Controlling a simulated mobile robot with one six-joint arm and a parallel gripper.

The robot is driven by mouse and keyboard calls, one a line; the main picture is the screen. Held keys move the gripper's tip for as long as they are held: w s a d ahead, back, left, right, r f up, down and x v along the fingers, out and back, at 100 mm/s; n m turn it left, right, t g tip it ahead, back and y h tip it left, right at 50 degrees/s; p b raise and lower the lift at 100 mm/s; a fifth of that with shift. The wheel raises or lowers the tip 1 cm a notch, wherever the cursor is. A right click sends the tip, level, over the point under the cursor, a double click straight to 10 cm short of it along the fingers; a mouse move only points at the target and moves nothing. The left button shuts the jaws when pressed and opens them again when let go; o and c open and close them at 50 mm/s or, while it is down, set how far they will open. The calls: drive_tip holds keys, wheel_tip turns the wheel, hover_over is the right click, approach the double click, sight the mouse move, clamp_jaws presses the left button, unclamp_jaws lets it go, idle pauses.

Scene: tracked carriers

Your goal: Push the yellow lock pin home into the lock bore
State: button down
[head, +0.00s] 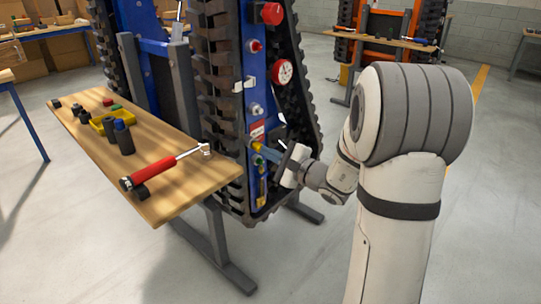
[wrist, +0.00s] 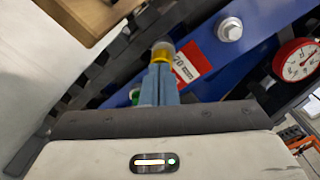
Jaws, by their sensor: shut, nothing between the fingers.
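The yellow lock pin (wrist: 162,51) shows in the wrist view as a yellow collar with a greyish rounded end, directly beyond my fingertips. In the head view the yellow pin (head: 257,147) is a small spot at the blue side plate of the tracked carrier. My gripper (wrist: 159,68) has its two blue fingers together with nothing between them. Their tips are at the pin, touching or very close; I cannot tell which. In the head view my gripper (head: 264,150) reaches the plate from the right. The lock bore is hidden, so the pin's depth cannot be seen.
A red-and-white label (wrist: 192,62), a bolt head (wrist: 229,29) and a red-rimmed gauge (wrist: 297,60) are near the pin. Black track (head: 217,75) borders the plate. A wooden bench (head: 190,187) with a red-handled wrench (head: 160,169) stands at left.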

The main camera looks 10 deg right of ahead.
drive_tip(key=shift+w+a+r, duration=0.1)
drive_tip(key=shift+w+a, duration=0.15)
idle(0.3)
drive_tip(key=v, duration=1)
drive_tip(key=shift+s+d, duration=0.15)
drive_tip(key=shift+d, duration=0.1)
